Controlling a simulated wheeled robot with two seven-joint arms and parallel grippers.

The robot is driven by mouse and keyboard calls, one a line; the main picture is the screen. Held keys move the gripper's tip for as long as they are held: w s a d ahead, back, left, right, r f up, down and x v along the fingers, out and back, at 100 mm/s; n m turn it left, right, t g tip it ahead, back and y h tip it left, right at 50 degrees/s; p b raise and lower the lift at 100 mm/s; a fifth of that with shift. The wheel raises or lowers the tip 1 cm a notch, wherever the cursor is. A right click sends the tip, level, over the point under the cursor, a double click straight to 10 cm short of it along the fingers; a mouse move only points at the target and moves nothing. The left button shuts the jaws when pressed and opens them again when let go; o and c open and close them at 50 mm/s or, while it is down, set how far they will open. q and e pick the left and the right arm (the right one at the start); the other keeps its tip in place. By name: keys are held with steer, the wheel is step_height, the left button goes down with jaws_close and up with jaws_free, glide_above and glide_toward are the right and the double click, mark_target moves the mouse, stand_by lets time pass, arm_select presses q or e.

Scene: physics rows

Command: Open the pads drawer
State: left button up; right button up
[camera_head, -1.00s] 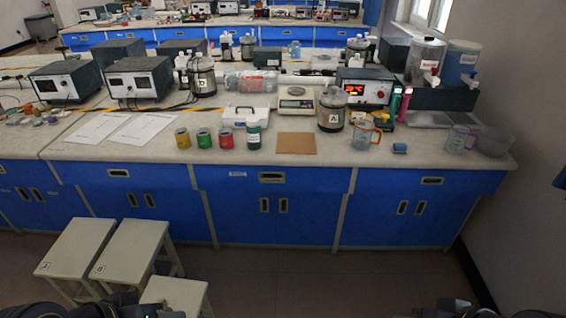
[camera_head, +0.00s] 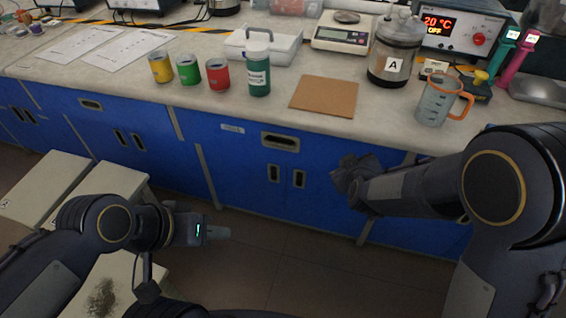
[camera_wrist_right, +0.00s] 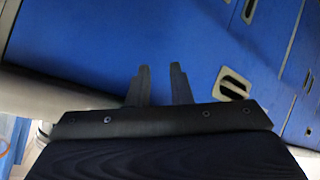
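A blue drawer front with a small label (camera_head: 232,128), too small to read, sits under the countertop. Its recessed handle (camera_head: 281,141) is in the middle of the front, and the drawer looks closed. My right gripper (camera_head: 345,178) is in front of the cabinet, right of and below this handle, apart from it. In the right wrist view its two fingers (camera_wrist_right: 159,86) are spread with nothing between them. A recessed handle (camera_wrist_right: 232,83) lies to their right there. My left gripper (camera_head: 218,232) is low over the floor at the left, seen side-on; its finger gap is hidden.
Two door handles (camera_head: 286,177) are below the drawer. Several cans, a green bottle (camera_head: 258,70), a brown board (camera_head: 324,96) and an orange-handled jug (camera_head: 437,102) stand on the countertop. Pale stools (camera_head: 105,187) stand at lower left. The floor in the middle is clear.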

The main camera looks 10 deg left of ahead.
steer(key=w+a+f+n+t+b, duration=0.1)
steer(key=a+f+n+t, duration=0.35)
steer(key=a+n, duration=0.45)
steer(key=n+t+y, duration=0.3)
steer(key=n+y, duration=0.2)
steer(key=n, duration=0.1)
glide_toward(282, 149)
step_height(282, 149, up, 4)
steer(key=shift+g, duration=0.25)
steer(key=x, duration=0.3)
steer(key=b+x, duration=0.1)
steer(key=x, duration=0.3)
steer(key=shift+a+f, duration=0.1)
steer(key=shift+f, duration=0.15)
jaws_close()
